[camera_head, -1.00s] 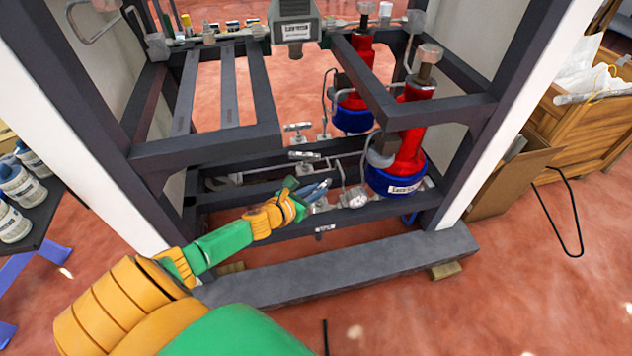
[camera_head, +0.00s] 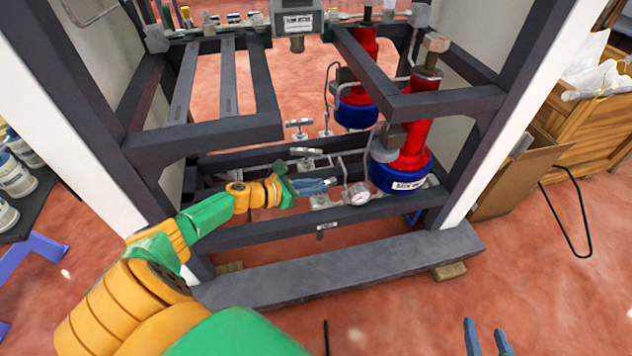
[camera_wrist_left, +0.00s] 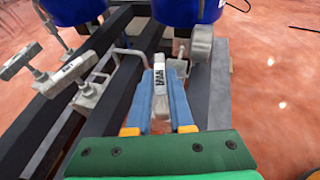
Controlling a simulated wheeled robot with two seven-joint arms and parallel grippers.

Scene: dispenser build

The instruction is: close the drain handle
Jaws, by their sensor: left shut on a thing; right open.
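A grey lever handle with a white label, which I take for the drain handle (camera_wrist_left: 159,88), sits between the blue fingers of my left gripper (camera_wrist_left: 160,112) in the left wrist view. The fingers are shut on it from both sides, and the handle points along them. In the head view my left gripper (camera_head: 316,187) is low inside the dark frame, left of a round gauge (camera_head: 357,194). The fingers largely hide the handle there. My right gripper (camera_head: 487,338) is open and empty at the bottom edge, over the floor in front of the frame.
Two similar valve handles (camera_head: 306,152) (camera_head: 299,123) stand behind my left gripper. Red and blue cylinders (camera_head: 398,178) are to its right. A dark front beam (camera_head: 350,266) crosses the floor. A cardboard box (camera_head: 520,180) stands outside at right.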

